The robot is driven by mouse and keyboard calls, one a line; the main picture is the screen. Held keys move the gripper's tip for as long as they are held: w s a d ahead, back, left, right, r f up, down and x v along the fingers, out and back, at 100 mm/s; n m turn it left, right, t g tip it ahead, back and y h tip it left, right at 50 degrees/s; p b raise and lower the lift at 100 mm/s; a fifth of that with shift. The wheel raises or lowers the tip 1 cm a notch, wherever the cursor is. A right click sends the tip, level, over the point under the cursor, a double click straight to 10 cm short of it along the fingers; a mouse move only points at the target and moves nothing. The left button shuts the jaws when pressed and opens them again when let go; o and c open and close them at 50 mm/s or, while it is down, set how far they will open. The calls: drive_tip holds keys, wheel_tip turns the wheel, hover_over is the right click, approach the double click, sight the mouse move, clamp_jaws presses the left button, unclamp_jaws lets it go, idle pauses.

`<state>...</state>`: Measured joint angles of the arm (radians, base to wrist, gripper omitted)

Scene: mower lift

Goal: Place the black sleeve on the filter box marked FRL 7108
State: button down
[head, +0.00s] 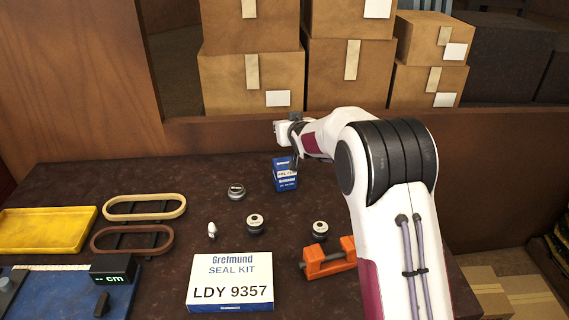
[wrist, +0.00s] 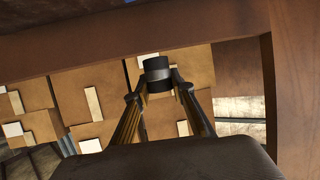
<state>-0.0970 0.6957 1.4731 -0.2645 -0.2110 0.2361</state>
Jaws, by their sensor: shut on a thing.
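The black sleeve (wrist: 156,66) is a short dark cylinder with a grey band at its lower end in the wrist view. My gripper (wrist: 160,88) is shut on it, with the fingertips at its lower part. The filter box (head: 285,177) is a small blue and white Grelmund box standing upright at the back of the table in the head view. Its number is too small to read fully. In the head view my wrist is just above and behind this box; the fingers and sleeve cannot be made out there. The sleeve is apart from the box.
A white seal kit box LDY 9357 (head: 231,282) lies at the front. An orange clamp (head: 328,259), several small round parts, two oval rings (head: 144,207), a yellow tray (head: 45,231) and a blue measuring board (head: 62,292) share the table. Cardboard boxes (head: 250,78) stand behind a wooden ledge.

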idle(0.3)
hover_over(285, 163)
drive_tip(key=shift+f, duration=3.05)
drive_tip(key=shift+f, duration=0.1)
drive_tip(key=shift+f, duration=1.8)
drive_tip(key=shift+f, duration=0.15)
drive_tip(key=c, duration=1.7)
unclamp_jaws()
drive_tip(key=shift+s, duration=0.1)
